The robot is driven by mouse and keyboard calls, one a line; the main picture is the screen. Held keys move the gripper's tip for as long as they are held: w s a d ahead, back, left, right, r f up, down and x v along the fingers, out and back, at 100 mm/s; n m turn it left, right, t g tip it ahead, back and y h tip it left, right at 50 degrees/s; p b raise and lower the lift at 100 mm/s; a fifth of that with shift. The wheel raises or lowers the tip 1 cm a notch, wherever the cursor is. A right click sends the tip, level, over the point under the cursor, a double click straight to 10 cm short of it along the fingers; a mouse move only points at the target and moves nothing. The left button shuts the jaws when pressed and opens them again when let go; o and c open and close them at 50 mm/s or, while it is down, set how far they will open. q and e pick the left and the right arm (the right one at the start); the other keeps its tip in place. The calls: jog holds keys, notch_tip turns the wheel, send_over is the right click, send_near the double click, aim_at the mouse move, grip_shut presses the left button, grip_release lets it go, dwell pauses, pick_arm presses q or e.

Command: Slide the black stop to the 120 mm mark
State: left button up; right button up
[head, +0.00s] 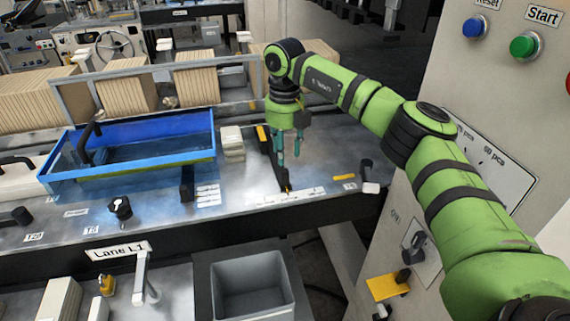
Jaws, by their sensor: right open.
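The pointer meets a pale scale strip (292,196) along the bench's front edge. The marks on the strip are too small to read. My right gripper (289,160) points down just right of the stop, its two teal fingers apart and nothing visible between them. I cannot tell whether a finger touches the stop. My left gripper is not in view.
A blue-rimmed tray (140,122) and a small black block (187,184) lie to the left. A pale stack (232,143) stands near the stop. A black knob (367,167) is at the right. A grey bin (252,285) sits below the front edge.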

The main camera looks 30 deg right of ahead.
notch_tip(320, 180, up, 6)
jog(key=shift+f, duration=0.25)
jog(key=shift+a+f, duration=0.1)
